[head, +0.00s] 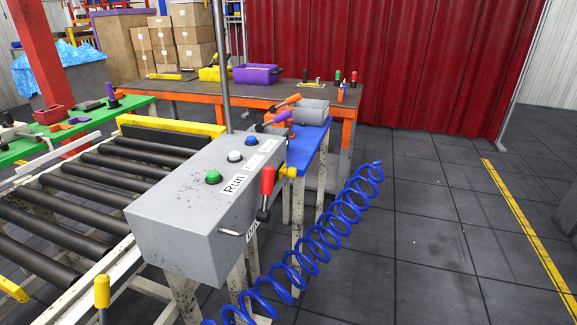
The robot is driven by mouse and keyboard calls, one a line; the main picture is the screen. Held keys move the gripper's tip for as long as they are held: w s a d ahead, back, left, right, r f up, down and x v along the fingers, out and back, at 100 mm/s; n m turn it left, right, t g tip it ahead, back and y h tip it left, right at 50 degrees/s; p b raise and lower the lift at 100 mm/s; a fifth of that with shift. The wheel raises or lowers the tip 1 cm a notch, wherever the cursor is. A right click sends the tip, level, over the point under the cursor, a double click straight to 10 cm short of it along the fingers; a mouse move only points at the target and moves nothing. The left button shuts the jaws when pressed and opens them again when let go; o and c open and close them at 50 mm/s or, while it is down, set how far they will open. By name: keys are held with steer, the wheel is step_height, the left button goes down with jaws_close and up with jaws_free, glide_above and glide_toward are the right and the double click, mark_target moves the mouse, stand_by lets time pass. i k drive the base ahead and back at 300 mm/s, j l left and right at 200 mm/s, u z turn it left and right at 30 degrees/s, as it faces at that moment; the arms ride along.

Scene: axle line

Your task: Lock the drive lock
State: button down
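A grey control box (190,215) stands on worn legs in the middle of the head view. On its right side is a lever with an upright red handle (268,181) and a dark lower end. A silver handle (238,232) sticks out lower on the box, beside the lever. Whether the lock is engaged cannot be told. My gripper is not in view.
The box top has green (213,177), white and blue buttons and a "Run" label. A blue coiled hose (300,262) hangs right of the box. A roller conveyor (75,205) lies left. A blue-topped stand (306,146) is behind. Open floor (430,230) extends right.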

mark_target(291, 172)
steer(key=i+l, duration=0.1)
steer(key=i, duration=0.45)
steer(key=i+l, duration=0.1)
steer(key=i, duration=0.4)
steer(key=i+l, duration=0.15)
steer(key=i, duration=0.4)
